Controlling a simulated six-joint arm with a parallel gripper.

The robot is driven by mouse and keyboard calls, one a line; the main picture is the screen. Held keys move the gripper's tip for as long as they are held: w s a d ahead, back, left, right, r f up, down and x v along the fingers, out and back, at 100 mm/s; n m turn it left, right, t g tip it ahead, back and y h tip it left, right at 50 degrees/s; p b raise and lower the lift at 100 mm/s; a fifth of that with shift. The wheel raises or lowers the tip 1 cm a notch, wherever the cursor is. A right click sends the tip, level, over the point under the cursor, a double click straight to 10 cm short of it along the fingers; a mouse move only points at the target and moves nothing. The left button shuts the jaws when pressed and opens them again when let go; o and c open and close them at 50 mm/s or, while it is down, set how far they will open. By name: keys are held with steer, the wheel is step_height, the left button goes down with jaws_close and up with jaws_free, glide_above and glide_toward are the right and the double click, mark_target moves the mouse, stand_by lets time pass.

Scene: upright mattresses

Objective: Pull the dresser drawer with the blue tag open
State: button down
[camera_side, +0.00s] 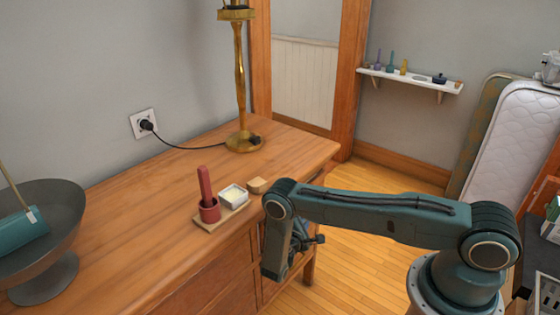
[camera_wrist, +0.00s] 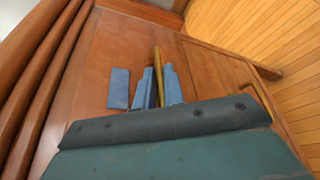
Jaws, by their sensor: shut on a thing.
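The wooden dresser (camera_side: 130,215) runs along the wall in the side view. In the wrist view a drawer front (camera_wrist: 110,60) carries a flat blue tag (camera_wrist: 119,88). Right beside the tag, the two blue fingers of my gripper (camera_wrist: 158,90) are closed around an upright brass handle (camera_wrist: 157,57). The handle's lower part is hidden between the fingers. In the side view my arm hides the gripped handle, the tag and much of the dresser's right front. I cannot tell from these views whether the drawer stands out from the dresser.
Another brass handle (camera_wrist: 262,98) is at the right in the wrist view. A brass lamp (camera_side: 240,85), a small tray (camera_side: 222,215) with a red cup and white dish, and a grey bowl (camera_side: 45,240) stand on the dresser. Wooden floor (camera_side: 345,275) lies in front.

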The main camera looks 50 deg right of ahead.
steer(key=s, duration=1.4)
steer(key=shift+s, duration=0.4)
steer(key=c, duration=1.5)
jaws_free()
steer(key=shift+a, duration=0.15)
steer(key=shift+v, duration=6.75)
steer(key=shift+a, duration=0.1)
